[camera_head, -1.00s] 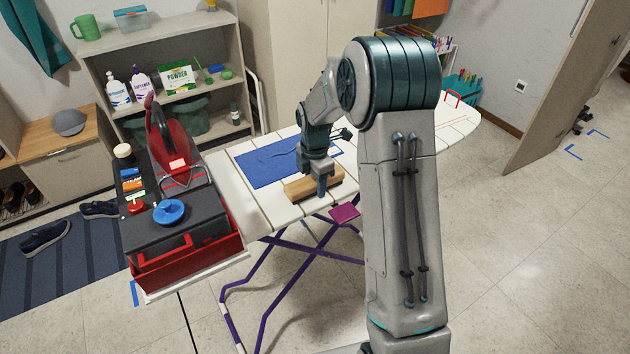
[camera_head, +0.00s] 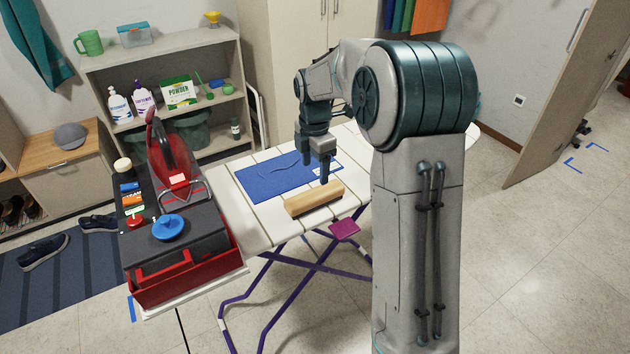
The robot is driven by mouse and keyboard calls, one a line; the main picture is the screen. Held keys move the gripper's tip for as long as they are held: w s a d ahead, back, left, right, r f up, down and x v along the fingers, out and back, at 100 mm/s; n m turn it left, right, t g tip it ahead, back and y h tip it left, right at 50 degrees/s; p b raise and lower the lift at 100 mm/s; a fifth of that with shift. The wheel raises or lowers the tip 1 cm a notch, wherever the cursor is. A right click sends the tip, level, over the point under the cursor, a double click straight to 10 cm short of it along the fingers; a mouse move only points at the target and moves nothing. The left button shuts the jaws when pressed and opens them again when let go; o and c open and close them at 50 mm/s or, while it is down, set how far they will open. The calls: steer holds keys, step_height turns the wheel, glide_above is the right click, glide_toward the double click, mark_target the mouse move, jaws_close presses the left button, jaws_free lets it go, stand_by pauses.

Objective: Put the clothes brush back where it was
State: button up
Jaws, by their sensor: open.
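The clothes brush (camera_head: 313,201) has a light wooden back with dark bristles under it. It lies on the white slatted ironing board (camera_head: 262,218), near the front edge and just in front of a blue cloth (camera_head: 268,184). My gripper (camera_head: 318,178) points down, open and empty. It is above and slightly behind the brush, apart from it as far as the picture shows. My arm hides the right part of the board.
A red iron (camera_head: 172,160) and a red caddy with a grey lid (camera_head: 185,240) stand at the board's left end. A magenta piece (camera_head: 344,230) sticks out below the front edge. A shelf (camera_head: 150,55) with bottles and boxes stands behind.

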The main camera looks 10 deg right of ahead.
steer(key=s+r+m+t, duration=0.1)
steer(key=s+r+m, duration=0.3)
steer(key=s+m, duration=0.25)
steer(key=s+r+m+t, duration=0.1)
steer(key=s+r+m, duration=0.2)
steer(key=s+m, duration=0.35)
steer(key=s+f+m+t, duration=0.1)
steer(key=s+f+m, duration=0.1)
steer(key=s+m, duration=0.6)
steer(key=s, duration=0.6)
steer(key=shift+s+m, duration=0.3)
steer(key=shift+s, duration=0.1)
